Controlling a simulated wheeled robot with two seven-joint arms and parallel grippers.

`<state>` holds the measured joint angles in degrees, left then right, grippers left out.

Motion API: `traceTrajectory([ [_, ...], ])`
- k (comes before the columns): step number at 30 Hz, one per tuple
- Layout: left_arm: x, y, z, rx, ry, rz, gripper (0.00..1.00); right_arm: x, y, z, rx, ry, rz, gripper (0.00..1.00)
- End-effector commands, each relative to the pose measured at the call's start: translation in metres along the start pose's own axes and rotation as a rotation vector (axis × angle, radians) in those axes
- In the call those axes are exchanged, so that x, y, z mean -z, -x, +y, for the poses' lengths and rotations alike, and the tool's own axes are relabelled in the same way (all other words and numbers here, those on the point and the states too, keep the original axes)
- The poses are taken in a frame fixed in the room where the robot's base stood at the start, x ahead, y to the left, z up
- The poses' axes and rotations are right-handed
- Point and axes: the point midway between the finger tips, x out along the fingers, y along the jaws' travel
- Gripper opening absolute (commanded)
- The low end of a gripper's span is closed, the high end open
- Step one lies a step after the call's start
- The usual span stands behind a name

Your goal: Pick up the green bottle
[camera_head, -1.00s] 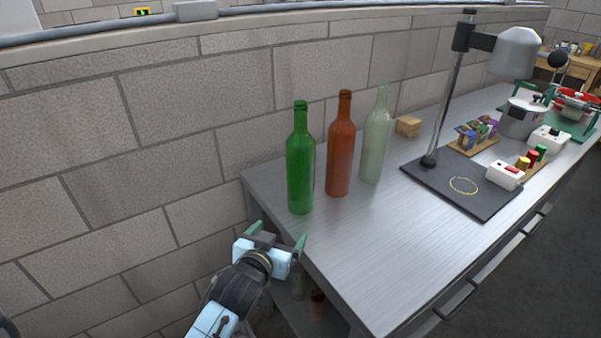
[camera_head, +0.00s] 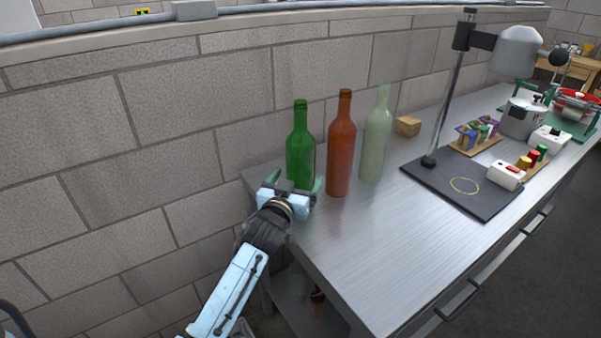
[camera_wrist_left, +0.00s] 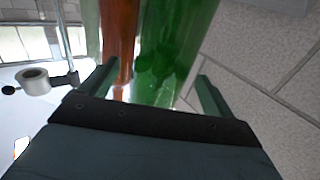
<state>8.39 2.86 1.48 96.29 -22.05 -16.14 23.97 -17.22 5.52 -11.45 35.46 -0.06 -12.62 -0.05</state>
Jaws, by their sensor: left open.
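The green bottle (camera_head: 300,149) stands upright at the left end of the metal table, nearest the wall's left part. My left gripper (camera_head: 294,184) is open right in front of its lower body and hides its base. In the left wrist view the green bottle (camera_wrist_left: 174,50) fills the space between and beyond the two fingers of the left gripper (camera_wrist_left: 155,82). I cannot tell whether a finger touches it. My right gripper is not in view.
A brown-orange bottle (camera_head: 341,150) stands just right of the green one; it also shows in the left wrist view (camera_wrist_left: 119,40). A pale green bottle (camera_head: 376,135) is further right. A wooden block (camera_head: 407,126) and a lamp stand on a dark board (camera_head: 465,185) follow. The front tabletop (camera_head: 365,235) is clear.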

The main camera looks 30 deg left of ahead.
Motion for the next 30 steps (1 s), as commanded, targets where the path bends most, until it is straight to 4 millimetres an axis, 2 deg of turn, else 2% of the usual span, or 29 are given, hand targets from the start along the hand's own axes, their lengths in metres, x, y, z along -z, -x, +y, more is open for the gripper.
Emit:
traceTrajectory([
  [10, -0.002, -0.044, 0.0, 0.0, -0.002, 0.0, 0.89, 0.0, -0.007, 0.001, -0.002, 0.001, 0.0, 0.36],
  [20, -0.001, -0.05, 0.0, 0.0, -0.001, -0.001, 0.89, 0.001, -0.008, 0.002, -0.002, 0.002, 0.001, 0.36],
  [30, -0.001, -0.05, 0.0, 0.0, -0.001, -0.001, 0.45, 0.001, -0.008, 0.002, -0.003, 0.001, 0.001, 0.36],
])
